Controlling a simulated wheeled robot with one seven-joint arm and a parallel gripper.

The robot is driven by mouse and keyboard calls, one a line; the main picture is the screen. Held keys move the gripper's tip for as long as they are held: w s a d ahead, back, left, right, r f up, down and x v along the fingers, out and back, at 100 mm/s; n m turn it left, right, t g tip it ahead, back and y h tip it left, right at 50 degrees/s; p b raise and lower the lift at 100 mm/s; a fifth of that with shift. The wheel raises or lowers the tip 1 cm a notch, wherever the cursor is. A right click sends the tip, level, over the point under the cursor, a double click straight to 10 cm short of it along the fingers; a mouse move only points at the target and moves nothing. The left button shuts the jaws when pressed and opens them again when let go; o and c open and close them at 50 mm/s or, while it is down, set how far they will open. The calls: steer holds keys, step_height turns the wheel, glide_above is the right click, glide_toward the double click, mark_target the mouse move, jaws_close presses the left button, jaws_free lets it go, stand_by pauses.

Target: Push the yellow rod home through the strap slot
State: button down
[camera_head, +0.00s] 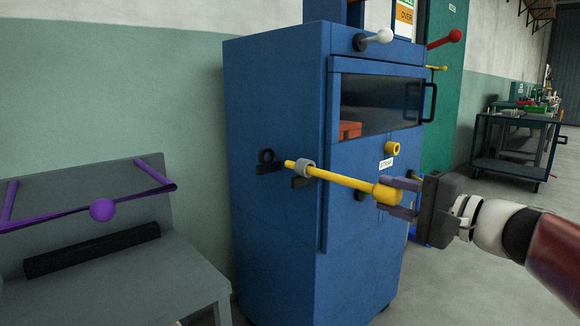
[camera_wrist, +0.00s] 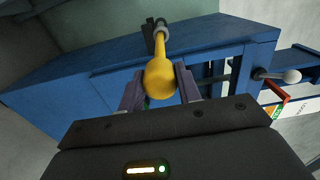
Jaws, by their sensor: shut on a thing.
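The yellow rod (camera_head: 345,181) has a thick rounded knob at its near end. My gripper (camera_head: 395,195) is shut on that knob at the front of the blue cabinet. The rod reaches left and passes through a grey ring (camera_head: 306,167) at the cabinet's edge, with its tip showing just beyond. A second, dark ring (camera_head: 265,155) stands on the cabinet's side, left of and apart from the tip. In the wrist view the yellow rod (camera_wrist: 160,70) runs away from between the fingers of my gripper (camera_wrist: 160,88). A white STRAP label (camera_head: 386,163) is on the cabinet front.
A yellow ring (camera_head: 392,148) sits by the label. A grey bench (camera_head: 120,290) with purple rods stands left. A cart (camera_head: 510,150) stands far right.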

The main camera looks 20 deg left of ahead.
steer(key=v, duration=1)
steer(key=shift+s+d, duration=0.15)
steer(key=shift+d, duration=0.15)
stand_by(1.0)
steer(key=shift+d, duration=0.1)
stand_by(0.4)
steer(key=shift+v, duration=1.95)
